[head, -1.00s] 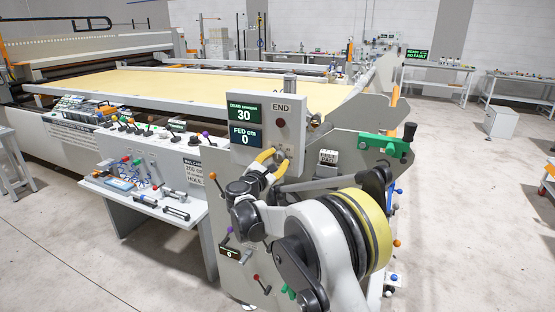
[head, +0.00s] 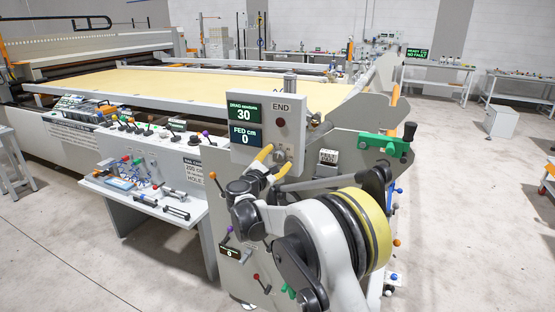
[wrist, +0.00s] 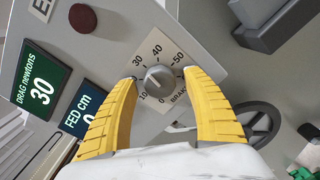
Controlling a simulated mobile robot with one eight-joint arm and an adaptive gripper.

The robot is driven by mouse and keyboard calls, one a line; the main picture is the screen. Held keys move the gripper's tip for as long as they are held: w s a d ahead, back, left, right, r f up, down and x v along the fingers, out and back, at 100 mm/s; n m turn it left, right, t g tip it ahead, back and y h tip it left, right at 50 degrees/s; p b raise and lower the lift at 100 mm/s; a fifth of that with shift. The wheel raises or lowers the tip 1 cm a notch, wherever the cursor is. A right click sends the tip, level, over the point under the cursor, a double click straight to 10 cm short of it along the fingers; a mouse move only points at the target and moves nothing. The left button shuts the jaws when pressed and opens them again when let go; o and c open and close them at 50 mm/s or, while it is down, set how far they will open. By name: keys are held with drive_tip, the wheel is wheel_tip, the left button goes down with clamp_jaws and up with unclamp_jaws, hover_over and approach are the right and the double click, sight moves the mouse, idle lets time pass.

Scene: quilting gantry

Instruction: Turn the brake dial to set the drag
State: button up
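The brake dial (wrist: 158,79) is a small grey knob on a pale scale plate (wrist: 181,88) marked in tens up to 50, with part of the word BRAKE showing. In the head view the knob (head: 281,156) sits low on the grey control box. My gripper (wrist: 160,77) has yellow ridged fingers, spread open with one tip on each side of the knob. Gaps show between the tips and the knob, so it is not gripped. In the head view my gripper (head: 267,160) is just left of the knob. The drag display (head: 244,110) reads 30 newtons.
The FED cm display (head: 244,135) below reads 0. A dark red button (wrist: 82,18) is on the same panel.

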drive_tip(key=shift+s, duration=0.1)
drive_tip(key=v, duration=1.1)
drive_tip(key=shift+s, duration=0.4)
drive_tip(key=shift+a, duration=0.15)
drive_tip(key=s+d+r+m+g, duration=0.1)
drive_tip(key=s+d+m+g, duration=0.1)
drive_tip(key=s+d+m, duration=0.45)
drive_tip(key=s+d+r+m+g+y, duration=0.1)
drive_tip(key=s+d+r+g, duration=0.15)
drive_tip(key=d, duration=0.75)
drive_tip(key=s+d+m+g, duration=0.3)
drive_tip(key=s+d+m, duration=0.15)
drive_tip(key=d, duration=0.35)
drive_tip(key=s+d+f+m+y, duration=0.1)
drive_tip(key=s+m, duration=0.3)
drive_tip(key=s, duration=0.4)
drive_tip(key=s+d+f+m+g+y, duration=0.1)
drive_tip(key=s+f+m, duration=0.3)
drive_tip(key=s, duration=0.5)
drive_tip(key=s+d+f+m+g+y, duration=0.1)
drive_tip(key=s+d+f+m+y, duration=0.1)
drive_tip(key=s, duration=0.7)
drive_tip(key=shift+d+f+m+y, duration=0.2)
drive_tip(key=shift+d+m+y, duration=0.3)
drive_tip(key=shift+m, duration=0.6)
